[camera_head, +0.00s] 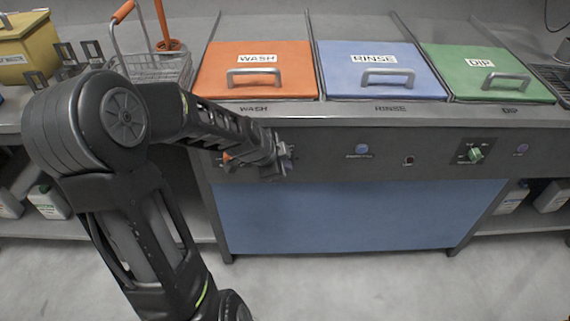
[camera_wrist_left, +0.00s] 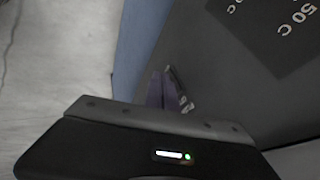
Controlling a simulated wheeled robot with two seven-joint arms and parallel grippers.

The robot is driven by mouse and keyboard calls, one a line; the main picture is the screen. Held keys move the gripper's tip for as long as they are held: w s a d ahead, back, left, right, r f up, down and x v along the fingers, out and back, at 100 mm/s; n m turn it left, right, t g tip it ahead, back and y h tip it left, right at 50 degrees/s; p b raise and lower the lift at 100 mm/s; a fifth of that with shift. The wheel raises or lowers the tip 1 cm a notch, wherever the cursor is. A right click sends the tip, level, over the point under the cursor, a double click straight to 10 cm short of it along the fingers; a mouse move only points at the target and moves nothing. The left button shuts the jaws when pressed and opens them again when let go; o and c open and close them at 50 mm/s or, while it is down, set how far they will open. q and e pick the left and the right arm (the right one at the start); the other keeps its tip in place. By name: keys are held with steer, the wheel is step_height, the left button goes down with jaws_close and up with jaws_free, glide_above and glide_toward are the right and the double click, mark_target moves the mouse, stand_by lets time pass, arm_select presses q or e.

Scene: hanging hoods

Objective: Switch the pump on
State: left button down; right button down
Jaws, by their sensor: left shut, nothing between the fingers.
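The dark control panel (camera_head: 430,142) runs along the front of the sink unit. It carries a blue round control (camera_head: 361,149), a small dark switch (camera_head: 408,160), a green knob (camera_head: 475,154) and another small blue control (camera_head: 521,149). Their labels are too small to read, so I cannot tell which one is the pump's. My left gripper (camera_head: 283,165) is at the panel's left part, beside an orange control (camera_head: 228,158) partly hidden by the arm. In the left wrist view the gripper's fingers (camera_wrist_left: 164,90) are together and empty, close to the panel; contact is unclear. My right gripper is not seen.
Above the panel are an orange WASH lid (camera_head: 255,88), a blue RINSE lid (camera_head: 375,90) and a green DIP lid (camera_head: 490,88). A wire basket (camera_head: 160,70) stands left. A blue lower panel (camera_head: 340,215) is below. Floor in front is clear.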

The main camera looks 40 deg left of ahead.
arm_select(q)
steer(key=shift+w+a+r, duration=0.15)
steer(key=shift+w+r, duration=0.05)
steer(key=shift+r, duration=0.6)
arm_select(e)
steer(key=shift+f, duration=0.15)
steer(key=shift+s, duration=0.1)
